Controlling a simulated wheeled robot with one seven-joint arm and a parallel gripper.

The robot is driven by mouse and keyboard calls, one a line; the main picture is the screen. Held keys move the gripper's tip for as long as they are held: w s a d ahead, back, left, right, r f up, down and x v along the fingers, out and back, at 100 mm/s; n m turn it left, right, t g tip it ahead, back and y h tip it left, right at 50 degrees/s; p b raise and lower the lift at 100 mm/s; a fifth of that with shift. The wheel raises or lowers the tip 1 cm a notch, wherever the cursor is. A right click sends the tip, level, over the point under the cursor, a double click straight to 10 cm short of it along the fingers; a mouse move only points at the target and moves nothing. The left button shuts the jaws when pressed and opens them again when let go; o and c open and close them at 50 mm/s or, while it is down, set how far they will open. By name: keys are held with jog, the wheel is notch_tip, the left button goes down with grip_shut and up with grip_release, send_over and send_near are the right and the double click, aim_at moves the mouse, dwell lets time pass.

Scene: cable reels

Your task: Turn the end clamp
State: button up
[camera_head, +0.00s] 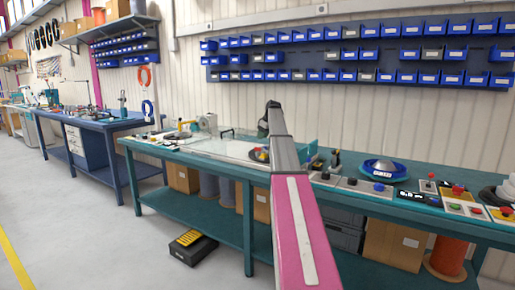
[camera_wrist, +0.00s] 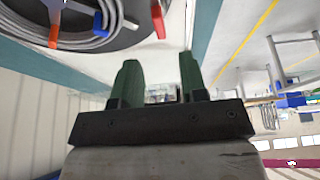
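In the wrist view a dark reel disc (camera_wrist: 125,35) with coiled grey cable (camera_wrist: 85,42) fills the upper left. Several coloured clamp-like tabs sit around the coil: an orange one (camera_wrist: 54,36), a blue one (camera_wrist: 98,20) and a red one (camera_wrist: 158,20). I cannot tell which of them is the end clamp. My gripper (camera_wrist: 160,72) shows two dark green fingers spread apart, with nothing held between them. The fingers are apart from the reel in the picture, below and right of it. In the head view my arm partly hides a small round item with red and yellow parts (camera_head: 258,155) on the bench.
The teal workbench (camera_head: 222,168) carries a blue-rimmed dome (camera_head: 384,170), button boxes (camera_head: 462,208) and a tape-like device (camera_head: 208,122). Blue bins (camera_head: 300,37) line the wall behind. Cardboard boxes (camera_head: 395,245) stand beneath. The floor to the left (camera_head: 90,240) is clear.

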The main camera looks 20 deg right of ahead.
jog(key=x, duration=0.8)
grip_shut()
